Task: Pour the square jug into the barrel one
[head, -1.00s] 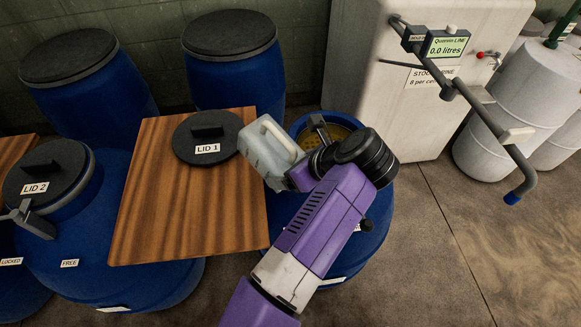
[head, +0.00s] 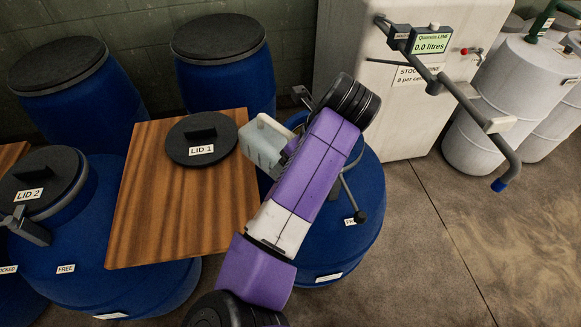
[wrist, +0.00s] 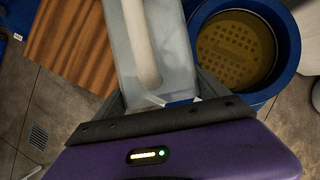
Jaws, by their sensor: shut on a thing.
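The square jug (head: 262,146) is pale and translucent with a cream handle. In the head view it is held between the wooden board and the open blue barrel (head: 350,205). My gripper (wrist: 155,106) is shut on the jug, which also shows in the wrist view (wrist: 178,62). There the jug is to the left of the barrel's opening, not across it. A yellowish perforated surface (wrist: 235,50) shows inside the barrel's blue rim. In the head view my arm hides most of this opening. The jug's contents cannot be made out.
A black lid marked LID 1 (head: 202,136) lies on the wooden board (head: 165,220). LID 2 (head: 42,180) is on a barrel at left. Closed blue barrels (head: 225,85) stand behind. A pipe arm (head: 455,90) with a 0.0 litres display (head: 431,41) projects at right.

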